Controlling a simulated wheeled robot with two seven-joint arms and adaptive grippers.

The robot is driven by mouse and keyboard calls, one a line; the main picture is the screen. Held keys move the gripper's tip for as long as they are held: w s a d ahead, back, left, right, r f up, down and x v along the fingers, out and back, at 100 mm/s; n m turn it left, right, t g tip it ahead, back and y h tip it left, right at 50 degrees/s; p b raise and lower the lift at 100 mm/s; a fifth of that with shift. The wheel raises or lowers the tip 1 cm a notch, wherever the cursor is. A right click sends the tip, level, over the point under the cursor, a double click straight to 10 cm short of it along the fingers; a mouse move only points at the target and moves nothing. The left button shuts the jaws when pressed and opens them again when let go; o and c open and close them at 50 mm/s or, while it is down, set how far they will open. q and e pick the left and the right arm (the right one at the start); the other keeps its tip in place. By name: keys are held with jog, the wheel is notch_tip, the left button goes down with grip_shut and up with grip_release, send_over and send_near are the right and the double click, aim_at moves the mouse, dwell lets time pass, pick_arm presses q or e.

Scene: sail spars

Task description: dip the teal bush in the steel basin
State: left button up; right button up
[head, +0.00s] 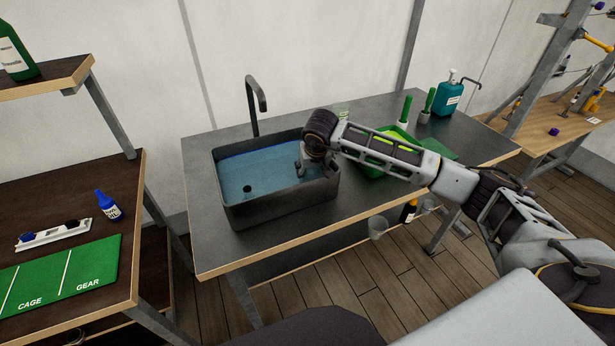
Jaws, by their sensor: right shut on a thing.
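My right gripper (309,172) points down inside the basin's right end, close to the water. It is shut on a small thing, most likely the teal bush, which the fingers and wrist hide. I cannot tell whether that thing touches the water. No teal bush can be made out elsewhere. My left gripper is not in view.
A tap (254,105) rises behind the basin. A green tray (374,171), green-handled brushes (406,109) and a teal pump bottle (449,97) are to the right. A shelf unit at left holds a blue-capped bottle (108,205) and a green mat (62,275). The bench's front-left corner is clear.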

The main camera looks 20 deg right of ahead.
aim_at(311, 173)
jog(key=shift+r, duration=0.45)
jog(key=shift+r+p, duration=0.45)
jog(key=shift+r, duration=0.3)
notch_tip(311, 173, up, 2)
jog(key=shift+r+p, duration=0.1)
jog(key=shift+p, duration=0.5)
jog(key=shift+r, duration=0.15)
jog(key=shift+r+p, duration=0.35)
jog(key=shift+r, duration=0.2)
jog(key=shift+r+p, duration=0.3)
jog(key=shift+r, duration=0.4)
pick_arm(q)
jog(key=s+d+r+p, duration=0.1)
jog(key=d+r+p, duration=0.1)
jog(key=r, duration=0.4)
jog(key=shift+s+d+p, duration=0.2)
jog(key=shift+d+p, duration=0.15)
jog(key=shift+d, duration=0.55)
pick_arm(e)
jog(key=shift+r, duration=2.95)
